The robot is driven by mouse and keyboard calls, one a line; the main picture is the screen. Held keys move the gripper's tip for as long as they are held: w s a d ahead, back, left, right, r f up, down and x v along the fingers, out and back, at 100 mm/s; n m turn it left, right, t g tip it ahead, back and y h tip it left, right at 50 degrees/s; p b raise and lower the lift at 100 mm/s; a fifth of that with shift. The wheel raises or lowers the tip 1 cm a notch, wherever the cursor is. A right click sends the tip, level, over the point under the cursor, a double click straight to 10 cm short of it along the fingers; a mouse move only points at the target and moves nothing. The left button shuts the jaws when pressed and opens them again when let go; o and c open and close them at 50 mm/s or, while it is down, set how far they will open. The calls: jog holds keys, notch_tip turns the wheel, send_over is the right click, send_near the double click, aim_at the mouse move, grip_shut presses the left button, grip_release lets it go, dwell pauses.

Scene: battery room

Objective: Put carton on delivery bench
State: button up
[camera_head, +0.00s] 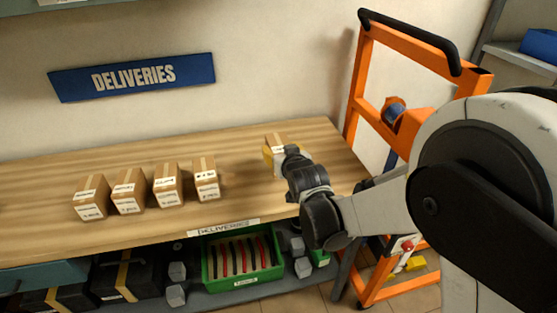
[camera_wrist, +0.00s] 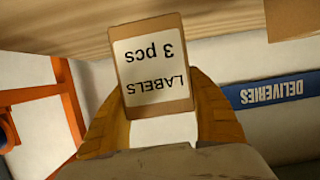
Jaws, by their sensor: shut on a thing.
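A small brown carton (camera_wrist: 153,101) with a white label reading "LABELS 3 pcs" fills the middle of the wrist view, upside down there. My gripper (camera_wrist: 155,115) is shut on it, with a yellow finger on each side. In the head view my gripper (camera_head: 277,158) is over the right part of the wooden delivery bench (camera_head: 235,205), and the held carton (camera_head: 276,140) shows partly behind it. I cannot tell whether the carton touches the bench top.
Several similar cartons stand in a row on the bench, the nearest being the rightmost carton (camera_head: 206,179). A blue "DELIVERIES" sign (camera_head: 133,77) hangs on the wall. An orange trolley (camera_head: 419,45) stands at the bench's right end. A green crate (camera_head: 241,258) sits below.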

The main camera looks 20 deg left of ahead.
jog(key=shift+w+a+f+b, duration=0.35)
jog(key=shift+w+a+f, duration=0.3)
jog(key=shift+w+f, duration=0.2)
jog(key=shift+f+b, duration=1.05)
jog(key=shift+f, duration=0.7)
jog(key=shift+f, duration=0.2)
jog(key=o, duration=1.4)
